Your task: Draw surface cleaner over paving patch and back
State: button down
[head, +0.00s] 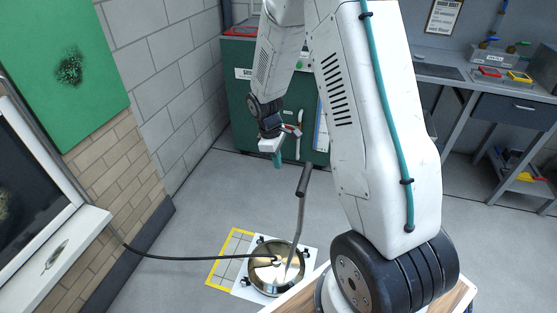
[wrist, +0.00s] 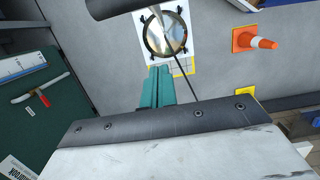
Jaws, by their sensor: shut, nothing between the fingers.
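The surface cleaner (head: 265,278) is a round, shiny metal disc with dark feet on its rim. The wrist view shows the shut fingers (wrist: 157,86), the cleaner disc (wrist: 158,38), part of the patch (wrist: 184,71) and the dark grip (wrist: 112,7) at the top edge.
A black hose (head: 180,258) runs from the left wall to the cleaner. A green cabinet (head: 240,108) stands behind my gripper. A workbench (head: 505,104) stands at the right. An orange cone (wrist: 260,42) stands on the floor in the wrist view.

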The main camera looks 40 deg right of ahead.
aim_at(305, 176)
jog(key=s+d, duration=0.1)
jog(key=s, duration=0.1)
jog(key=s+d, duration=0.4)
jog(key=shift+s+d, duration=0.15)
jog(key=shift+s, duration=0.2)
jog(key=shift+s+d+f, duration=0.1)
jog(key=shift+s+f, duration=0.1)
jog(key=shift+f, duration=0.55)
